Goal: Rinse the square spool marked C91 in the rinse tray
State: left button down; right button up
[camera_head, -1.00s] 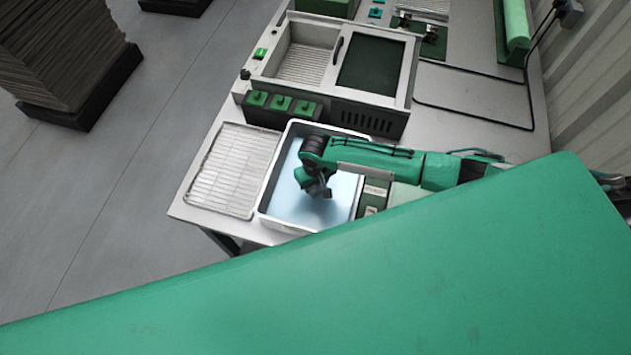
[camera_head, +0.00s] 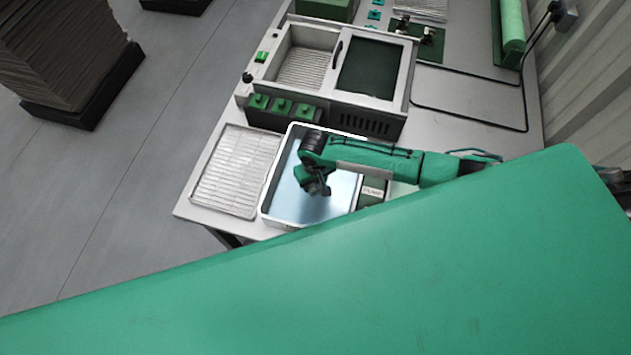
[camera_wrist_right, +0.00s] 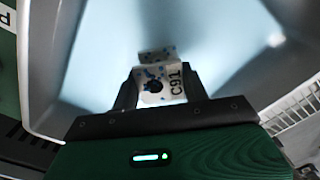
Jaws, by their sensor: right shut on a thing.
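The square spool marked C91 (camera_wrist_right: 160,83) is pale with blue specks and a dark hole, and shows in the right wrist view. My right gripper (camera_wrist_right: 157,90) is shut on it, a finger on each side. In the head view my right gripper (camera_head: 318,188) points down inside the rinse tray (camera_head: 268,203), a white-rimmed tray with a pale blue bottom. The spool is hidden there. The tray also shows in the right wrist view (camera_wrist_right: 95,55). I cannot tell whether the spool touches the bottom. My left gripper is not in view.
A wire rack (camera_head: 238,170) lies left of the tray. Green switches (camera_head: 282,106) and a machine with a dark window (camera_head: 372,66) stand behind it. A labelled green box (camera_head: 372,192) is right of the tray. A large green surface fills the foreground.

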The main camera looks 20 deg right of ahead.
jog(key=shift+r+p, duration=2.65)
jog(key=shift+r, duration=0.2)
jog(key=shift+r+p, duration=0.65)
jog(key=shift+r, duration=0.6)
jog(key=shift+r, duration=0.1)
notch_tip(320, 180, up, 4)
jog(key=shift+f, duration=0.1)
